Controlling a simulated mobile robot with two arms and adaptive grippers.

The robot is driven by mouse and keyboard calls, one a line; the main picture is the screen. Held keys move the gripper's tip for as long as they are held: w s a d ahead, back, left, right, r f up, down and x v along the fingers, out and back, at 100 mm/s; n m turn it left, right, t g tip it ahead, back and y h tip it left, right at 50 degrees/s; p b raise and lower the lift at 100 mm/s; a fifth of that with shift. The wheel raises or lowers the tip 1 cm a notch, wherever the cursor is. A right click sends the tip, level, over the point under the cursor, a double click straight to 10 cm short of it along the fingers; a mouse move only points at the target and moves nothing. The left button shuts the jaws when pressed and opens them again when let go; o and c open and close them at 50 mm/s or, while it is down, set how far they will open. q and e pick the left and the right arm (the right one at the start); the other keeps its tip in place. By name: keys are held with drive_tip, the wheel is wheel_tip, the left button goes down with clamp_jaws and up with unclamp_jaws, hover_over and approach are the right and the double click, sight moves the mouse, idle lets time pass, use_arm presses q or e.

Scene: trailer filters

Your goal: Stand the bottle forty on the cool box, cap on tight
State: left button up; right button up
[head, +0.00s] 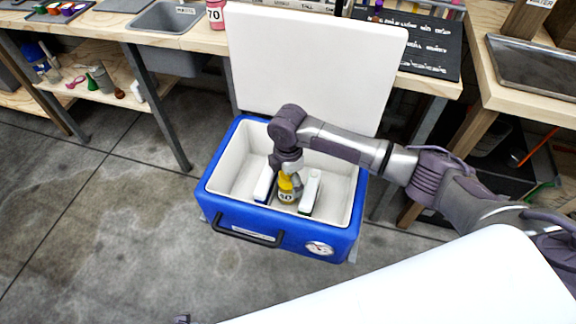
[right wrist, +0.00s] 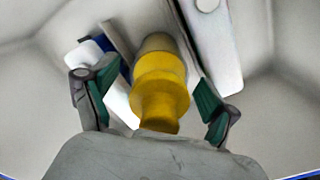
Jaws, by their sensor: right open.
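The yellow bottle forty (head: 287,193) stands inside the blue cool box (head: 225,199), between two white slabs; its label reads 40. The cool box's white lid (head: 310,55) is up. My right gripper (head: 286,178) reaches down into the box over the bottle. In the right wrist view, the bottle (right wrist: 160,80) is between the open fingers of my right gripper (right wrist: 155,108), with gaps on both sides. The top of the bottle is yellow; I cannot tell how tight its cap is. My left gripper is not recognisable in the head view.
A white slab (head: 265,184) and another white slab (head: 310,192) stand close on either side of the bottle. The box walls surround my gripper. The floor at left is clear.

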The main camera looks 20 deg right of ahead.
wheel_tip(320, 180, up, 11)
drive_tip(key=shift+r+p, duration=0.1)
drive_tip(key=shift+p, duration=0.95)
use_arm(q)
drive_tip(key=s+f, duration=0.5)
drive_tip(key=f, duration=0.1)
drive_tip(key=shift+s+a+f+g, duration=0.2)
drive_tip(key=shift+a+g, duration=0.1)
drive_tip(key=shift+a, duration=0.1)
use_arm(e)
drive_tip(key=shift+r, duration=0.1)
